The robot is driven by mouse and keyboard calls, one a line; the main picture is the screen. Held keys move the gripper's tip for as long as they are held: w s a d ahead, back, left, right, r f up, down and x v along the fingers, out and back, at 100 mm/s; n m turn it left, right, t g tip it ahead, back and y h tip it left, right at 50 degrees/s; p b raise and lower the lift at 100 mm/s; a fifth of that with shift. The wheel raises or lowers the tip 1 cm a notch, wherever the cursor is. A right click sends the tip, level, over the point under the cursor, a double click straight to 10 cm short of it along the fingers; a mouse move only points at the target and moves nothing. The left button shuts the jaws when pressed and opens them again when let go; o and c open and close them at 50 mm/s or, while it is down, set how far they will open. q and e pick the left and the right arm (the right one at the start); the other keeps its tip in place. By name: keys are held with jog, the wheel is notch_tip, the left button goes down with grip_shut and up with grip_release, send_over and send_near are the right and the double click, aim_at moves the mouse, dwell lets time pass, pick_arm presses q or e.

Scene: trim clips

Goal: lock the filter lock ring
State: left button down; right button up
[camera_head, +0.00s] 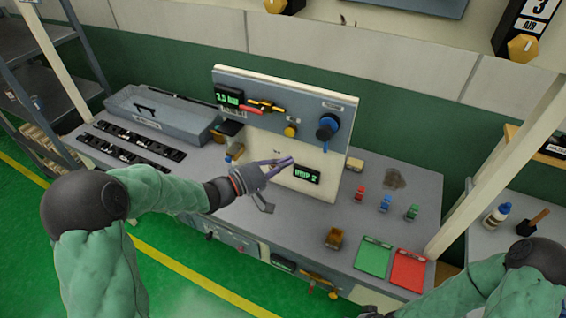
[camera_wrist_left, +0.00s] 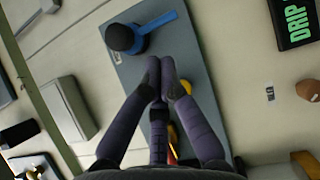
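The filter lock ring is a blue ring with a short lever around a black round body (camera_head: 328,128), at the right of the upright panel (camera_head: 285,105). The lever points down in the head view. In the left wrist view the blue ring and its lever (camera_wrist_left: 158,23) lie just beyond my fingertips. My left gripper (camera_head: 290,161) is in front of the panel, left of and below the ring. Its two purple fingers meet at the tips (camera_wrist_left: 161,64), with nothing seen between them. My right arm is at the lower right; only a sliver of its hand end shows at the bottom edge.
The panel also carries a red and yellow valve (camera_head: 262,107), a yellow knob (camera_head: 291,131) and a "DRIP 2" display (camera_head: 307,174). Small red, blue and green pieces (camera_head: 386,203) stand right on the bench. A green tray (camera_head: 373,257) and a red tray (camera_head: 408,269) lie near the front edge.

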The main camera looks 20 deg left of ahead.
pick_arm(q)
jog(key=x, duration=1)
jog(key=shift+w, duration=0.25)
pick_arm(e)
jog(key=shift+r, duration=0.3)
pick_arm(q)
jog(key=shift+d, duration=0.1)
